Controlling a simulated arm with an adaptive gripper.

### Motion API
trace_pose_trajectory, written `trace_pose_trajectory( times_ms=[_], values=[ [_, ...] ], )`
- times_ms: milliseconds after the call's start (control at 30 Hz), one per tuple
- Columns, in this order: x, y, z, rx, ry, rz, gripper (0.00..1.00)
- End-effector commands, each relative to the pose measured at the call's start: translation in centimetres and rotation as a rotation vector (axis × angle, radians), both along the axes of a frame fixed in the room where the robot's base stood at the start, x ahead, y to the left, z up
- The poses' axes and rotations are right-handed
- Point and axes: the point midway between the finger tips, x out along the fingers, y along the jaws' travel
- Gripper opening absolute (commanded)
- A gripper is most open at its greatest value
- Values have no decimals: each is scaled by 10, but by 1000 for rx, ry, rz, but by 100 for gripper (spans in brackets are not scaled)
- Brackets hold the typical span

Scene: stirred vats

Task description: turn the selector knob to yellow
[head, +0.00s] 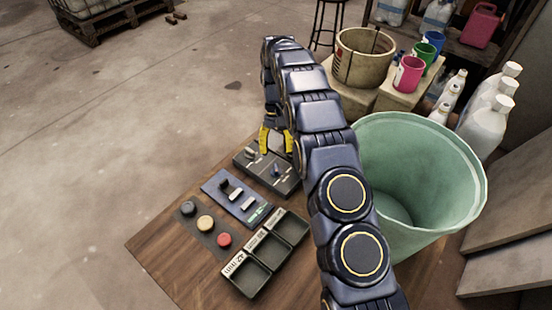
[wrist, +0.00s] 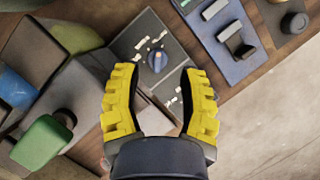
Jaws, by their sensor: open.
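The selector knob (wrist: 157,60) is a small blue, round knob with an orange mark on it. It sits on a dark panel (wrist: 171,98) with small pale marks around it, too small to read. In the head view the knob (head: 277,172) shows on the panel (head: 263,179) at the table's far edge, partly beside my arm. My gripper (wrist: 159,73) has yellow ridged fingers. It is open and empty, with the knob between its fingertips in the wrist view; I cannot tell how far above it they are. The gripper also shows in the head view (head: 276,145).
A blue switch panel (head: 237,198), a strip of black, yellow and red buttons (head: 205,223) and black trays (head: 265,253) lie nearer on the wooden table. A green vat (head: 420,170) stands right of my arm. Cups (head: 408,75) and bottles (head: 487,125) stand behind it.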

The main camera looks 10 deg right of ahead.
Motion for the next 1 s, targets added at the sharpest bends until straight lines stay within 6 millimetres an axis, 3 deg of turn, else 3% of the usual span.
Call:
trace_pose_trajectory(
  times_ms=[100,233,567,1000],
  values=[
    [0,0,16,0,1,0,41],
    [0,0,21,0,2,0,41],
    [-1,1,19,0,-14,0,41],
    [-4,2,1,-4,-304,3,41]
  ],
)
